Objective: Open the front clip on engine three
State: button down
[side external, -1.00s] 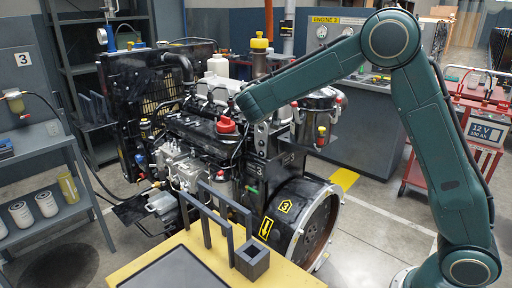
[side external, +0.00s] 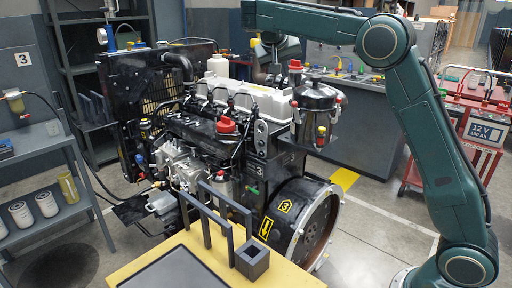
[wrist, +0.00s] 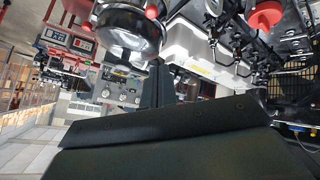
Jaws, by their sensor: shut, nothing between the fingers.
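Engine three (side external: 215,125) stands in the middle of the side view, with a "3" tag on its flywheel housing. A round black canister (side external: 317,97) with a bright metal band sits at its right end. Red clip-like parts show on it, one at the front left (side external: 295,105) and one at the right (side external: 340,98). The canister also shows at the top of the wrist view (wrist: 128,25), with a red part (wrist: 151,10) beside it. My gripper (wrist: 158,85) is shut and empty, apart from the canister. In the side view its fingertips are hard to make out behind the engine top.
A red filler cap (side external: 227,126) and a pale valve cover (side external: 245,95) lie along the engine top. A yellow bench (side external: 120,275) with dark upright bars (side external: 222,225) stands in front. A grey console (side external: 360,130) stands behind, and a red battery cart (side external: 480,125) at right.

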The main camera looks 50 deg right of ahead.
jog(key=shift+d, duration=0.1)
send_over(297, 113)
jog(key=w+a, duration=0.1)
jog(key=w, duration=0.1)
notch_tip(297, 113, down, 8)
jog(key=shift+s+f, duration=0.25)
dwell(0.7)
jog(key=shift+a, duration=0.1)
jog(key=shift+a, duration=0.15)
jog(key=shift+a+f, duration=0.1)
jog(key=shift+a, duration=0.05)
dwell(0.4)
